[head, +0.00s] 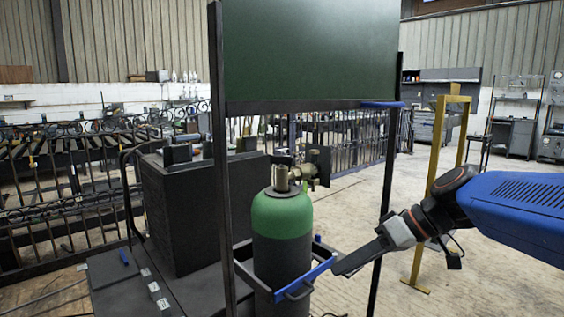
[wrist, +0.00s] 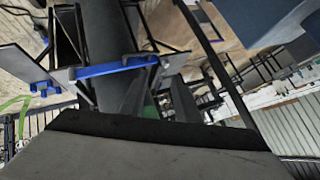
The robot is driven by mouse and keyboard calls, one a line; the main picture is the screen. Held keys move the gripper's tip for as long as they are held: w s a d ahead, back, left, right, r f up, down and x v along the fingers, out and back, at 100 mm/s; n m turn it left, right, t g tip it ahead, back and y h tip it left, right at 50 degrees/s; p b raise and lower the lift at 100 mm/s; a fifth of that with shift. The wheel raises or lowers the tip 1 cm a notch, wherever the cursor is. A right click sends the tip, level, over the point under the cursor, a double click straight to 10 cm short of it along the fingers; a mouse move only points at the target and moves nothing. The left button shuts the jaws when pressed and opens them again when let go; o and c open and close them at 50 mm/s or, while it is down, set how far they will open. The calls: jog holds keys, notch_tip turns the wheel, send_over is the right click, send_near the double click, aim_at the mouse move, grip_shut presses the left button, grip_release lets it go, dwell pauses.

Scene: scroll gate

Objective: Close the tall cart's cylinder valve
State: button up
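The cylinder (head: 282,222) has a green shoulder and a dark body and stands upright in the tall cart's frame (head: 220,170). Its brass valve (head: 283,180) sits on top, with fittings to the right; which part turns is too small to tell. My gripper (head: 338,270) is right of the cylinder, well below the valve, near the blue bar (head: 305,281) across the cylinder's front. In the wrist view, my gripper's two dark fingers (wrist: 163,88) look apart with nothing held between them. The blue bar (wrist: 110,68) shows just beyond them; the valve is not recognisable there.
A dark green panel (head: 310,50) hangs above the valve between the cart's posts. A dark box (head: 185,210) stands left of the cylinder. A yellow post (head: 440,150) stands behind my arm. Open floor (head: 490,240) lies at the right.

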jog(key=w+r+n+t+y, duration=0.1)
jog(key=w+r+n+y, duration=0.35)
jog(key=w+r, duration=0.55)
jog(key=n+t+y, duration=0.2)
jog(key=n+y, duration=0.1)
jog(key=y, duration=0.1)
send_near(282, 157)
jog(key=shift+m+h, duration=0.25)
jog(key=x, duration=1)
jog(key=shift+w+r, duration=0.1)
jog(key=shift+w, duration=0.15)
grip_shut()
